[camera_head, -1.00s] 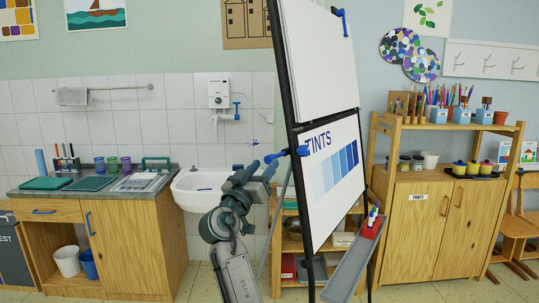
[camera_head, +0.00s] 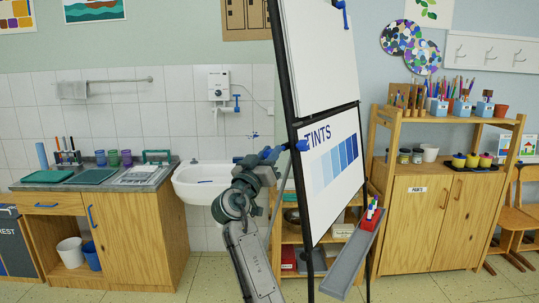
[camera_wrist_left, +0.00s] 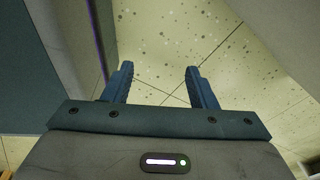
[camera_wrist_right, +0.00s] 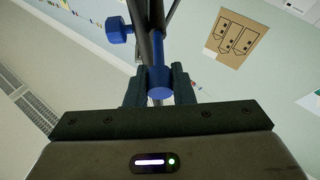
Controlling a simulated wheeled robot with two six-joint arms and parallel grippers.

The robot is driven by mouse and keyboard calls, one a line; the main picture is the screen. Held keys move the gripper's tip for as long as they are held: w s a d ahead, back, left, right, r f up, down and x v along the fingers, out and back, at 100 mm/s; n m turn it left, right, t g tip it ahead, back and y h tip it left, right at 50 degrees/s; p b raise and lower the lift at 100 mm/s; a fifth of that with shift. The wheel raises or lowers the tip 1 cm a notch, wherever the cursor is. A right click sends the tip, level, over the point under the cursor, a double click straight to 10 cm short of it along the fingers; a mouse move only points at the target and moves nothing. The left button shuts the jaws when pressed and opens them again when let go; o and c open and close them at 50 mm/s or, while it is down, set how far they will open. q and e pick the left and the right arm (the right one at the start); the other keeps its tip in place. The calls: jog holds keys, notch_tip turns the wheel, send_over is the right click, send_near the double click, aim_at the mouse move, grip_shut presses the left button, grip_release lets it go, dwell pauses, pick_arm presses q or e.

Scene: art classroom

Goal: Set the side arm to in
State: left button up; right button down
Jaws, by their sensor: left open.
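The flip-chart stand (camera_head: 290,110) leans in the middle of the head view, with a white board (camera_head: 333,165) marked TINTS. Its blue side arm (camera_head: 301,146) sits on the stand's left post. My right gripper (camera_head: 264,158) is at the left of that post, at the side arm's outer end. In the right wrist view, the arm's blue end (camera_wrist_right: 158,82) lies between my right fingers (camera_wrist_right: 160,88), which look closed on both sides of it. My left gripper (camera_wrist_left: 160,82) is open and empty above the speckled floor, and is outside the head view.
A sink (camera_head: 205,182) stands behind my right arm. A wooden counter (camera_head: 130,235) is on the left, a paint cupboard (camera_head: 430,225) on the right. A pen tray (camera_head: 350,262) juts from the stand's lower front. The floor at right front is clear.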

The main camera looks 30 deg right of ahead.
jog(key=shift+w+d, duration=0.1)
jog(key=shift+d, duration=0.15)
jog(key=d+b, duration=0.1)
jog(key=w+d+b, duration=0.1)
jog(key=shift+w+d, duration=0.1)
jog(key=shift+d, duration=0.3)
jog(key=shift+w+d, duration=0.1)
jog(key=shift+d, duration=0.1)
pick_arm(q)
jog(key=w+r, duration=0.3)
jog(key=w, duration=0.3)
jog(key=shift+w+d, duration=0.25)
pick_arm(e)
jog(key=shift+r, duration=0.15)
jog(key=c, duration=1.3)
grip_release()
jog(key=shift+c, duration=0.2)
jog(key=shift+o, duration=0.4)
jog(key=shift+w+d, duration=0.1)
jog(key=shift+d, duration=0.1)
pick_arm(q)
jog(key=shift+d, duration=0.1)
pick_arm(e)
jog(key=shift+a, duration=0.15)
